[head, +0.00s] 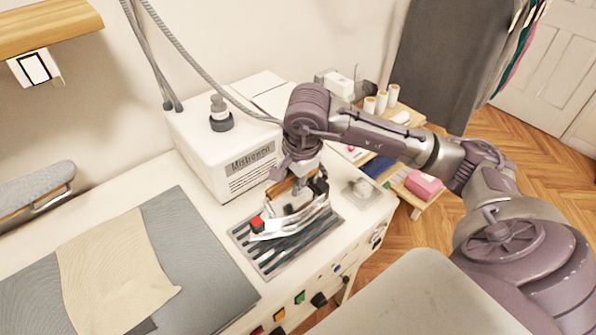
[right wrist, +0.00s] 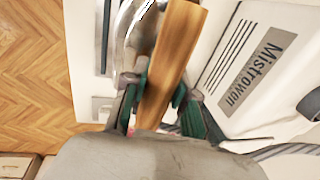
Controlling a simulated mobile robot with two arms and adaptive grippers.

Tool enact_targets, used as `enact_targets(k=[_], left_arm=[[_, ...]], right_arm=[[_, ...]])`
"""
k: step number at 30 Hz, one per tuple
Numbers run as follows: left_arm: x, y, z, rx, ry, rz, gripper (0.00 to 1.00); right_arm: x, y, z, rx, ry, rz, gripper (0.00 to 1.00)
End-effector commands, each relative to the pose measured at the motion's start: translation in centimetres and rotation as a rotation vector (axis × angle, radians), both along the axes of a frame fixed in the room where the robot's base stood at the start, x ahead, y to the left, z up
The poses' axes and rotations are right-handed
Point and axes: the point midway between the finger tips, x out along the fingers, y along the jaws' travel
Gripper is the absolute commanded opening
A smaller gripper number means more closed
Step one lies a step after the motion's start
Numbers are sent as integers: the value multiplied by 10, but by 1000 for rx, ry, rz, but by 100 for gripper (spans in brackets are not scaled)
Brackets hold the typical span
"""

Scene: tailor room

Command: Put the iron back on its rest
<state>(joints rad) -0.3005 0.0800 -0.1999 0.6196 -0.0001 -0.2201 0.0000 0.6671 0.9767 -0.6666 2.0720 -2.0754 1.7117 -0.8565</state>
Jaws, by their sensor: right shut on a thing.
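The iron (head: 288,222) has a silver body, a wooden handle and a red knob. In the head view it is at or just above its rest (head: 268,262), a dark ribbed metal plate on the white station top; I cannot tell whether it touches. My right gripper (head: 297,190) is above the iron and shut on its handle. In the right wrist view the wooden handle (right wrist: 172,60) runs between the fingers (right wrist: 160,105). The gripper hides part of the handle. My left gripper is not in view.
A white steam box (head: 235,150) marked "Mistrowen" stands right behind the rest. A grey pressing pad with beige cloth (head: 105,270) lies to the left. Grey hoses (head: 190,60) hang from above. Buttons (head: 300,297) line the front edge. A low shelf (head: 415,200) is at right.

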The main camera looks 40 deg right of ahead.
Motion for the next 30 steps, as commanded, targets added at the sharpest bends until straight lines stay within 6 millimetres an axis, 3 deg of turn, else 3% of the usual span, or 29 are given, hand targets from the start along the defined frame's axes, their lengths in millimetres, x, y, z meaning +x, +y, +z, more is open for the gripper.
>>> enact_targets(k=[7,20,21,24,30], left_arm=[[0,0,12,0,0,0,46],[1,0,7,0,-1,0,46],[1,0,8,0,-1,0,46],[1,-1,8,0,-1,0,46],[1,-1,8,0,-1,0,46]], right_arm=[[1,0,-22,2,-5,-1,0],[1,0,-28,2,-9,0,0],[-1,0,-30,0,1,0,32],[-1,0,-30,0,2,0,49],[-1,0,-30,0,2,0,52]])
